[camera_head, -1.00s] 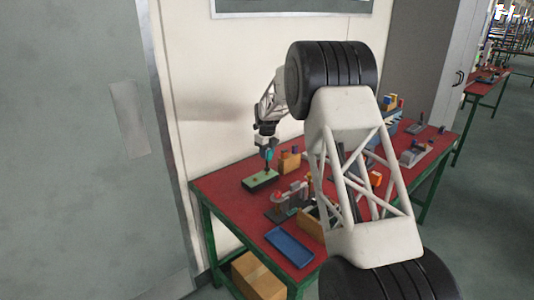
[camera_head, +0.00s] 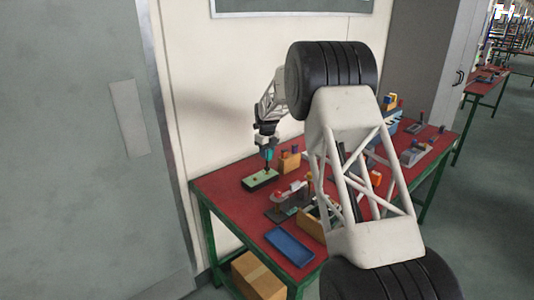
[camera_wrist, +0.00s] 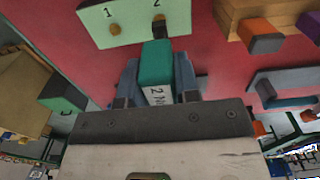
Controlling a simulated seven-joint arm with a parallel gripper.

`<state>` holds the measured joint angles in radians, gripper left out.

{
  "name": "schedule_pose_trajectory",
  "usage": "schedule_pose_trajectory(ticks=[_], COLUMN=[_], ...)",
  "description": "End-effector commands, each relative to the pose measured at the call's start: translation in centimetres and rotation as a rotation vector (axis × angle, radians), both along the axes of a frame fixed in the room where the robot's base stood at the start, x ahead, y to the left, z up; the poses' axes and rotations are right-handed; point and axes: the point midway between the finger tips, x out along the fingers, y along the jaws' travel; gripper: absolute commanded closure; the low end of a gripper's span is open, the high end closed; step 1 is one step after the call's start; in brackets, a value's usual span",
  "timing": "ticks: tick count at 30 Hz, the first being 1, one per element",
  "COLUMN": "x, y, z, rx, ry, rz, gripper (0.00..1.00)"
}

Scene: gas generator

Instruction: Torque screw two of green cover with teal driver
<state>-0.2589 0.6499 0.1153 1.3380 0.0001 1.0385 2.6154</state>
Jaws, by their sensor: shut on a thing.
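The teal driver (camera_wrist: 157,66) is held between the fingers of my gripper (camera_wrist: 157,84), with a white label on its side. In the wrist view its far end points at the green cover (camera_wrist: 125,14), close to the brass screw (camera_wrist: 158,26) by the number 2. I cannot tell whether the tip touches that screw. Another brass screw (camera_wrist: 115,29) sits by the number 1. In the head view the driver (camera_head: 269,154) stands roughly upright over the green cover (camera_head: 254,181), which lies at the left of the red table.
On the red table (camera_head: 225,205), a wooden block with an orange top (camera_head: 290,160) stands beside the cover. A blue tray (camera_head: 289,246) lies near the front edge, with clamps and fixtures behind it. The wall is close behind the table.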

Motion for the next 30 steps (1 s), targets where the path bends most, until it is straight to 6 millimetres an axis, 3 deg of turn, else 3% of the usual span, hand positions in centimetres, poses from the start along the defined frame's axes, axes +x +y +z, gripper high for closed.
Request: schedule_pose_trajectory(ticks=[30], x=[0.0], y=[0.0], z=[-1.2], rx=[0.000], ry=[0.000], rz=[0.000], gripper=[0.98])
